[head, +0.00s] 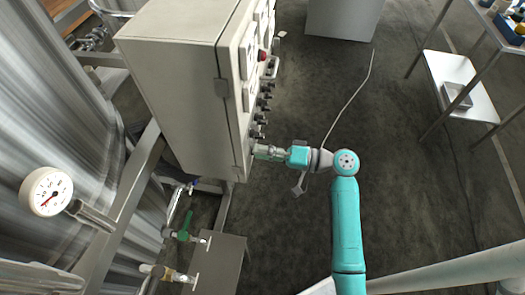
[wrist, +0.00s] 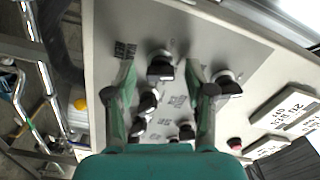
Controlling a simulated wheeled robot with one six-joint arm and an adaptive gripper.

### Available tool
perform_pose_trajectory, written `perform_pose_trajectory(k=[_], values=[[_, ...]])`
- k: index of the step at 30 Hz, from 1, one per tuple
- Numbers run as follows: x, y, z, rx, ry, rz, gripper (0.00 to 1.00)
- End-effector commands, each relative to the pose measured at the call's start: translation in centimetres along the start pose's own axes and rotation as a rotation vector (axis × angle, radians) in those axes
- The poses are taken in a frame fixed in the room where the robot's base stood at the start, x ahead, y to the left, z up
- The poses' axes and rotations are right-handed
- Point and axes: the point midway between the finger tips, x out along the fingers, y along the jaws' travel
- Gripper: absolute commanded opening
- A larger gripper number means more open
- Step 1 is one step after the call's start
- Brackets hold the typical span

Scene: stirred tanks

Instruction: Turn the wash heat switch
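The grey control cabinet (head: 185,85) carries a row of dark switch knobs (head: 262,104) along its front panel in the head view. My gripper (head: 256,150) is at the lower end of that row, close to the panel. In the wrist view my gripper (wrist: 162,72) is open, its two teal fingers on either side of a black switch knob (wrist: 160,68), with gaps between knob and fingers.
Other black knobs (wrist: 228,87) sit close by on the panel. A red button (head: 262,55) is further up the panel. A pressure gauge (head: 46,191) and a green-handled valve (head: 185,226) are at the left. A cable lies on the open floor (head: 310,110) right of the cabinet.

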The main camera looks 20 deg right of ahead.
Motion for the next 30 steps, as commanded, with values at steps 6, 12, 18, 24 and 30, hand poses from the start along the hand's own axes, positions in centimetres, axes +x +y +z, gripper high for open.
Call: perform_pose_trajectory(k=[6, 12, 18, 24, 30], values=[[-0.2, 0.0, 0.0, 0.000, 0.001, 0.000, 0.54], [-2.4, 0.0, -0.1, 0.000, 0.004, 0.002, 0.54], [-6.1, 0.1, -0.1, 0.000, 0.005, 0.002, 0.54], [-9.4, 0.0, -0.1, 0.000, 0.004, 0.001, 0.54], [-11.5, 0.0, 0.0, 0.000, 0.002, 0.001, 0.54]])
